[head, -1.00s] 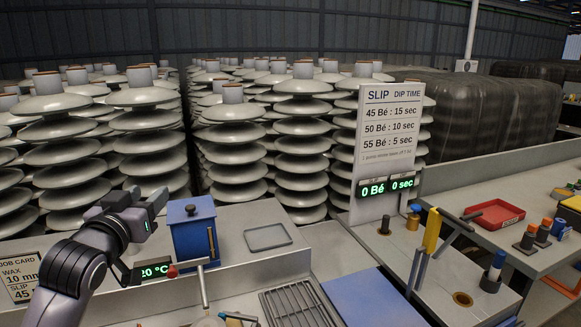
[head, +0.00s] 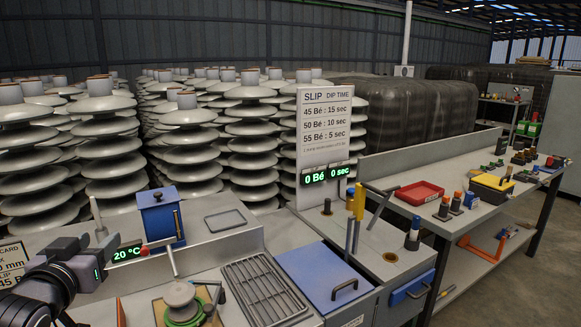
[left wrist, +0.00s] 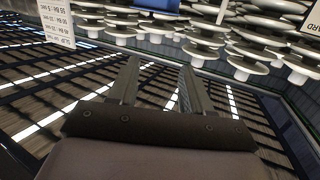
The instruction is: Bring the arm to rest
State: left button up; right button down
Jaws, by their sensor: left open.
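My left arm comes in at the lower left of the head view. My left gripper (head: 98,252) is over the left end of the bench, beside the green 20 °C display (head: 127,253) and left of the blue box (head: 161,216). In the left wrist view, the two fingers of this gripper (left wrist: 160,76) stand apart with nothing between them. The wrist view looks upside down, with insulator stacks along its top and the dark roof below. My right gripper is not in view.
The bench holds a grey tray (head: 225,221), a slotted grate (head: 262,290), a round knobbed piece (head: 180,300) and a blue lid (head: 325,272). A slip sign (head: 325,125) stands behind. Insulator stacks (head: 110,150) fill the back left. A side table (head: 440,228) at right holds a red tray (head: 419,193).

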pick_arm(q)
jog(key=s+d+f+g+h, duration=0.1)
jog(key=s+d+f+g, duration=0.2)
jog(key=f, duration=0.7)
jog(key=s+d+f+m+g+h, duration=0.1)
jog(key=s+d+f+g, duration=0.2)
jog(key=s+f, duration=0.4)
jog(key=s+d+f+m+g, duration=0.1)
jog(key=s+d+f+g, duration=0.3)
jog(key=s, duration=0.6)
jog(key=s+d+f+m+g+h, duration=0.1)
jog(key=s+d+f+g, duration=0.15)
jog(key=s+f, duration=0.45)
jog(key=w+d+f+t+h, duration=0.1)
jog(key=w+d+f+t, duration=0.1)
jog(key=w+f+t, duration=0.3)
jog(key=shift+f+m+t+h, duration=0.4)
jog(key=shift+f+t, duration=0.45)
jog(key=shift+f, duration=0.7)
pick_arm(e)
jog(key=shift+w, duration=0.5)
pick_arm(q)
jog(key=shift+a, duration=0.1)
